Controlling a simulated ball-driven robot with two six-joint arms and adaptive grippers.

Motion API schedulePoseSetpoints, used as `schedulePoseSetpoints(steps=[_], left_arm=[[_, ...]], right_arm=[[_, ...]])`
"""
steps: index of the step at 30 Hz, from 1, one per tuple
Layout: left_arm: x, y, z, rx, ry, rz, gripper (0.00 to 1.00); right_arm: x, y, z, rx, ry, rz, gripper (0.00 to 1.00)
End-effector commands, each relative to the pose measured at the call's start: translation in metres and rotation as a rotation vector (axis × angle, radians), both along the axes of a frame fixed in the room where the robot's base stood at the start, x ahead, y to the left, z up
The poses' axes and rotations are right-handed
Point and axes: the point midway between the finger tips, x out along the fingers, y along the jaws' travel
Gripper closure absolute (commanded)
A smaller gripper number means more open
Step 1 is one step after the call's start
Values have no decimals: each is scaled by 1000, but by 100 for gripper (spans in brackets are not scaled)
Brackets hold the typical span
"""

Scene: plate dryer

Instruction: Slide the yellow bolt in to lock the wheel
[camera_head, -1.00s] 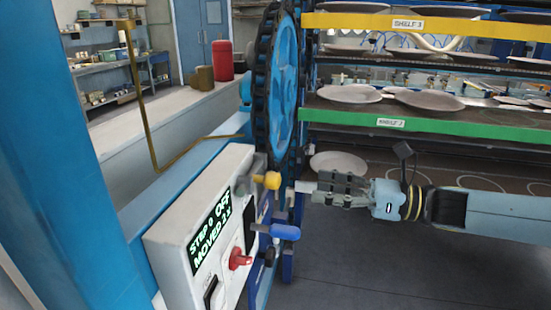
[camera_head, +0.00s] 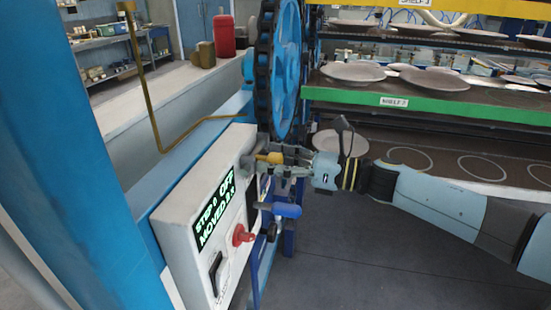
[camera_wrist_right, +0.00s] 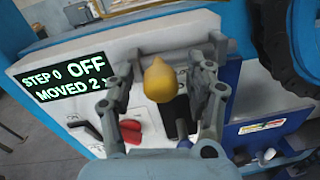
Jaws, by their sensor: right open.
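The yellow bolt (camera_head: 271,158) sticks out from the top of the white control box, just below the blue wheel (camera_head: 290,70) with its black chain. My right gripper (camera_head: 279,161) is at the bolt; in the wrist view its open fingers (camera_wrist_right: 165,85) stand on either side of the bolt's yellow knob (camera_wrist_right: 160,80). The fingers look close to the knob, and I cannot tell whether they touch it. The bolt's inner end is hidden from me. My left gripper is not in view.
The control box (camera_head: 180,205) carries a display reading STEP 0 OFF, a red knob (camera_head: 242,235) and a black switch. A blue handle (camera_head: 285,210) juts out just below my right gripper. Plate shelves (camera_head: 430,103) stand behind my right arm.

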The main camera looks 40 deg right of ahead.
Motion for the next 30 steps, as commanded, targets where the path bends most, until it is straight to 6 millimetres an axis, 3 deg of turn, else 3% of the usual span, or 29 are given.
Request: schedulePoseSetpoints(steps=[2, 14, 23, 30], left_arm=[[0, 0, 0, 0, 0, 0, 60], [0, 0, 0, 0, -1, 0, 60], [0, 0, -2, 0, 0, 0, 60], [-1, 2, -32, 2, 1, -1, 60]], right_arm=[[0, 0, 0, 0, 0, 0, 48], [0, 0, 0, -1, -1, 0, 100], [1, -1, 0, -1, -1, 0, 100], [21, -25, -5, -4, -4, 1, 100]])
